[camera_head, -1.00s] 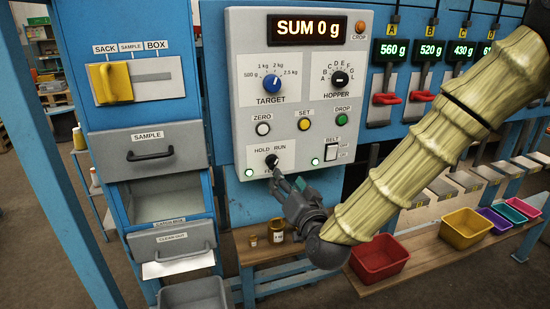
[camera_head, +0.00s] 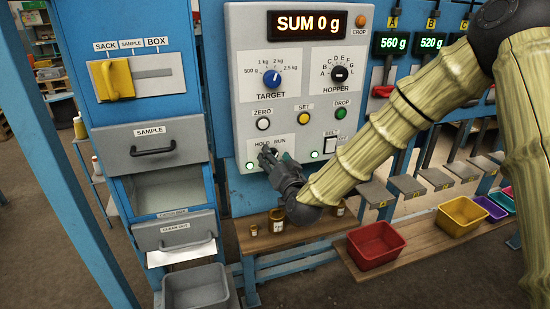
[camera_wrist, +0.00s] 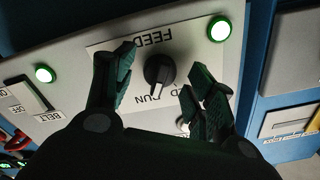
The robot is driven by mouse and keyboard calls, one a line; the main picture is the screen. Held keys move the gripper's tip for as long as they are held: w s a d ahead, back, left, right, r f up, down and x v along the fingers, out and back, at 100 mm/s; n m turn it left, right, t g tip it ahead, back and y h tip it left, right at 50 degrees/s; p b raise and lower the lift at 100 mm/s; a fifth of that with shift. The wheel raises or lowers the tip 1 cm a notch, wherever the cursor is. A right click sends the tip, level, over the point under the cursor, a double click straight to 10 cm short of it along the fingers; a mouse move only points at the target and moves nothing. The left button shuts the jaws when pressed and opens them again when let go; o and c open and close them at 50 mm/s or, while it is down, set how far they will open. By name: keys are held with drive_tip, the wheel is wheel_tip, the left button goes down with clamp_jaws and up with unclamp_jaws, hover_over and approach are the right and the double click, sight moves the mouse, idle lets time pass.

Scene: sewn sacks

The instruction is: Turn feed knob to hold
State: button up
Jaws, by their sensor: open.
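The black feed knob (camera_wrist: 158,72) is on the light panel, between the upside-down FEED and RUN labels in the wrist view. Its white-marked pointer faces down there, between the visible letters of HOLD and RUN, closer to RUN. My gripper (camera_wrist: 164,66) is open, with one finger to each side of the knob and visible gaps between. In the head view my gripper (camera_head: 272,155) is at the lower panel below the HOLD and RUN labels, and it hides the knob.
Green lamps (camera_wrist: 219,29) and (camera_wrist: 45,74) flank the knob. The belt switch (camera_head: 330,145) is close on the right. The grey SAMPLE drawer (camera_head: 152,149) is at left.

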drive_tip(key=c, duration=1.1)
drive_tip(key=shift+o, duration=0.2)
drive_tip(key=shift+n+b, duration=0.3)
drive_tip(key=shift+b, duration=0.05)
drive_tip(key=shift+n+b, duration=4.35)
drive_tip(key=shift+n, duration=1.25)
